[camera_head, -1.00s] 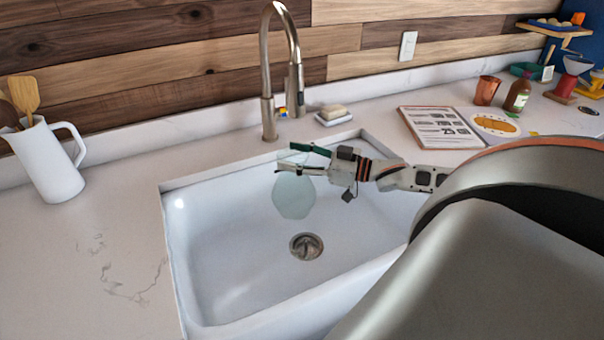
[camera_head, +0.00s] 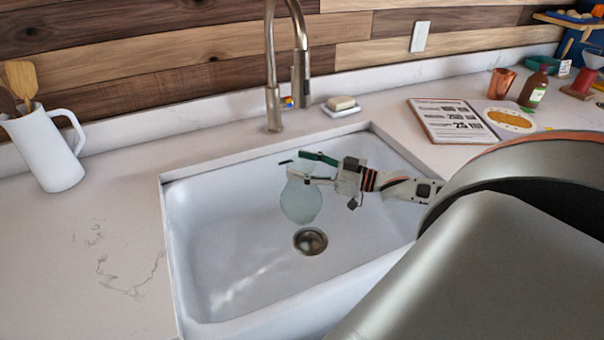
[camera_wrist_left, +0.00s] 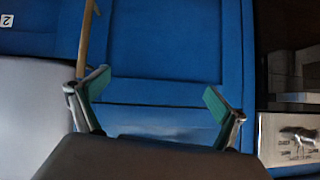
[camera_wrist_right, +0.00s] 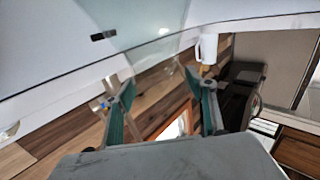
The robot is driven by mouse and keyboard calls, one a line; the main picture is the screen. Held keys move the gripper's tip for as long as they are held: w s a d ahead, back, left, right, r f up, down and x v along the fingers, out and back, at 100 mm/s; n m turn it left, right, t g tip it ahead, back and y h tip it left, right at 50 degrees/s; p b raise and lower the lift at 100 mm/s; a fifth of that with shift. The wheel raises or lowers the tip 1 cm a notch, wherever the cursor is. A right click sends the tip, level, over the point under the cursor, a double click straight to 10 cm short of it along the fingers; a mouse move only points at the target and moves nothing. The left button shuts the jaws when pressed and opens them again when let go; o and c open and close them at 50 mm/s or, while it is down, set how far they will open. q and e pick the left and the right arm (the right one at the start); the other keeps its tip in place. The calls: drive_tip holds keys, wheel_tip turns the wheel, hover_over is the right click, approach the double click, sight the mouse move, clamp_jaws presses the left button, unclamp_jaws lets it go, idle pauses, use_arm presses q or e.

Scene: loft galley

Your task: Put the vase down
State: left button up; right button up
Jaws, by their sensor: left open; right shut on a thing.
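The vase (camera_head: 301,204) is pale green see-through glass. In the head view it hangs roughly upright over the white sink basin, just behind the drain in the picture. My right gripper (camera_head: 303,170) is shut on its upper part, reaching in from the right. I cannot tell whether its base touches the basin. In the right wrist view a greenish see-through patch beyond the fingers looks like the vase (camera_wrist_right: 140,25). My left gripper (camera_wrist_left: 157,90) is open and empty, facing a blue cabinet front; it is out of the head view.
The sink (camera_head: 215,270) is otherwise empty around its drain (camera_head: 310,241). A tall tap (camera_head: 273,95) and a soap dish (camera_head: 342,110) stand behind it. A white jug (camera_head: 46,150) with wooden utensils is at left. The left counter is mostly clear.

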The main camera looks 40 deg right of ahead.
sight(302, 191)
drive_tip(key=shift+f, duration=1.3)
